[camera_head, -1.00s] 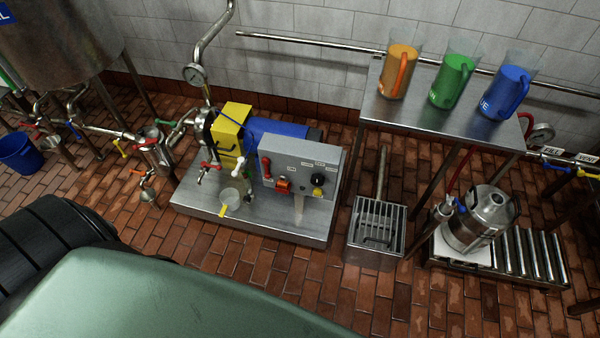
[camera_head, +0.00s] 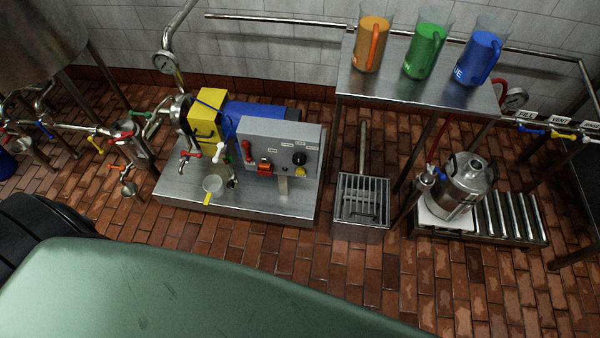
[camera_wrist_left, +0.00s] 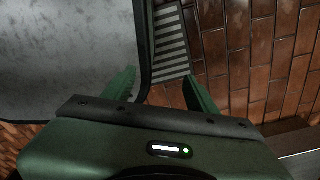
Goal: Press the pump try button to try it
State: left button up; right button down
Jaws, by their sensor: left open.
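The pump stands on a steel plinth (camera_head: 255,207) in the head view, with a yellow housing (camera_head: 207,118) and a blue motor (camera_head: 262,117). In front of the motor is a grey control box (camera_head: 282,133). It bears a red lever (camera_head: 247,150), a red-orange switch (camera_head: 265,166), a black knob (camera_head: 299,158) and a yellow button (camera_head: 300,171) below the knob. The small labels are too blurred to tell which is the try button. My left gripper (camera_wrist_left: 161,88) is open and empty in the left wrist view, away from the box. My right gripper is not in view.
A floor grate box (camera_head: 362,200) stands right of the plinth. A steel table (camera_head: 400,100) holds orange, green and blue jugs. A keg (camera_head: 462,187) stands by a roller conveyor (camera_head: 515,215). Pipes and valves (camera_head: 125,140) are at the left. Brick floor in front is clear.

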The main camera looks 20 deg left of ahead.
pick_arm(q)
grip_shut()
dwell(1.7)
